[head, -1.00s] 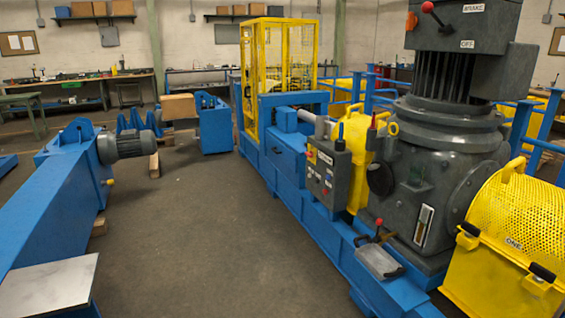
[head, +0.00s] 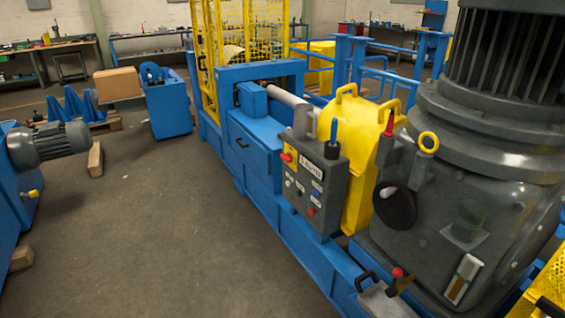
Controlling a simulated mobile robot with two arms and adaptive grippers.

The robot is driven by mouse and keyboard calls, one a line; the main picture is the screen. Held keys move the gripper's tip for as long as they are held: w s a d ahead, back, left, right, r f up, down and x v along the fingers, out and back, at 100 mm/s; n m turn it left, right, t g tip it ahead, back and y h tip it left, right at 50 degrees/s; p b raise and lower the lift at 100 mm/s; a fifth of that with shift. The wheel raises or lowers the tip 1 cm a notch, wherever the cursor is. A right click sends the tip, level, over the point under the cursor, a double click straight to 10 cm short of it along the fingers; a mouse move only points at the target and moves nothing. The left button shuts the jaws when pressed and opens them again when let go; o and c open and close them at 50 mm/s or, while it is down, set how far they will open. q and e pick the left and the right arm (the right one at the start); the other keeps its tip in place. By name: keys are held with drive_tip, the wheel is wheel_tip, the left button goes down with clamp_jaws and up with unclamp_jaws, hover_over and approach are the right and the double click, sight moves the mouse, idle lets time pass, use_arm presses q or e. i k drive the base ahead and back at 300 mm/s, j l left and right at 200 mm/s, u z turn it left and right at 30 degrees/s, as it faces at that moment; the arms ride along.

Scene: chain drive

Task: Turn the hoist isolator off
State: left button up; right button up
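A grey control box (head: 328,218) stands on the blue machine frame in the middle of the head view. A red rotary handle on a yellow plate (head: 287,157) sits at its upper left, beside a white label (head: 311,167) whose text is too small to read surely. I cannot tell for certain whether this handle is the hoist isolator, or its on or off position. Smaller buttons and labels (head: 312,211) are below it. A blue-handled lever (head: 333,140) stands up at the box's top right. Neither of my grippers is in view.
A large grey gearbox and motor (head: 490,150) stands right of the box, with a yellow guard (head: 362,150) behind the box. A red-knobbed lever (head: 397,273) is low in front. Open floor (head: 150,230) lies left of the blue frame (head: 262,215). Another motor (head: 50,145) is at far left.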

sight(288, 158)
drive_tip(key=i+j+z, duration=0.15)
drive_tip(key=i+j, duration=0.3)
drive_tip(key=i+j+z, duration=0.15)
drive_tip(key=i+j, duration=0.3)
drive_tip(key=j, duration=0.2)
